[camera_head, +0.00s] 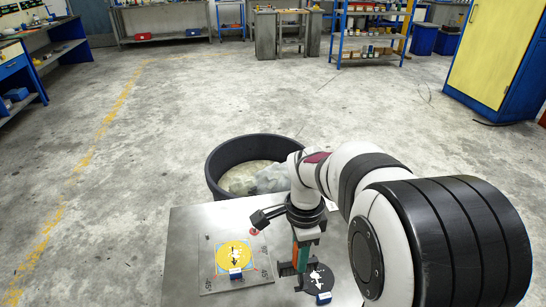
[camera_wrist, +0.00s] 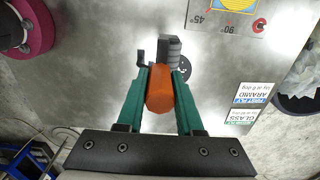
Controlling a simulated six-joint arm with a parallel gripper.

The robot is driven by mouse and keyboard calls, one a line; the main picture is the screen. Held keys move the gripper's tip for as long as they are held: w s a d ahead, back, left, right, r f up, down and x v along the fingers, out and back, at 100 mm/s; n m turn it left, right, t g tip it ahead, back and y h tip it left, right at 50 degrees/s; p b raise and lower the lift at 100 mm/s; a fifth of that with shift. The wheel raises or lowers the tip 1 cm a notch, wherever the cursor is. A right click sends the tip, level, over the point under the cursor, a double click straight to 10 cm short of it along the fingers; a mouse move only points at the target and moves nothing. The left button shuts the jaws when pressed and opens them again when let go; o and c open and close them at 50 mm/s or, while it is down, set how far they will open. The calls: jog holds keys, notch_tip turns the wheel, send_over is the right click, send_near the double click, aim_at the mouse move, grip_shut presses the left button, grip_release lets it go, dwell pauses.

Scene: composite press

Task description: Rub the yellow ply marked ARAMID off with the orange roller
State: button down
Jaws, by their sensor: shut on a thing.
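The yellow ply (camera_head: 233,252), a round piece with a black and white mark, lies on the grey angle-marked plate (camera_head: 208,284) at the left of the table. Its edge also shows at the top of the wrist view (camera_wrist: 236,4). A small blue-and-white tag (camera_head: 236,274) is at its lower edge. My gripper (camera_head: 300,266) is to the right of the plate. In the wrist view its green fingers (camera_wrist: 160,98) are shut on the orange roller handle (camera_wrist: 160,92). The dark grey roller head (camera_wrist: 169,50) extends beyond the fingers. The ARAMID lettering on the ply is too small to read.
A black round ply (camera_head: 320,279) with a blue tag (camera_head: 323,298) lies just right of my gripper. A black bin (camera_head: 212,168) stands behind the metal table (camera_head: 184,240).

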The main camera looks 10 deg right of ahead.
jog(key=w+a+f, duration=0.4)
jog(key=w+a, duration=1.1)
jog(key=a, duration=0.1)
jog(key=shift+s+d+f, duration=0.1)
jog(key=shift+f, duration=1.25)
jog(key=shift+s+f, duration=0.1)
jog(key=shift+f, duration=1.25)
jog(key=shift+f, duration=0.65)
jog(key=shift+d+r, duration=0.15)
jog(key=shift+d, duration=0.8)
jog(key=shift+d+f, duration=0.2)
jog(key=shift+d, duration=0.85)
jog(key=shift+a+r, duration=0.15)
jog(key=shift+a, duration=1.9)
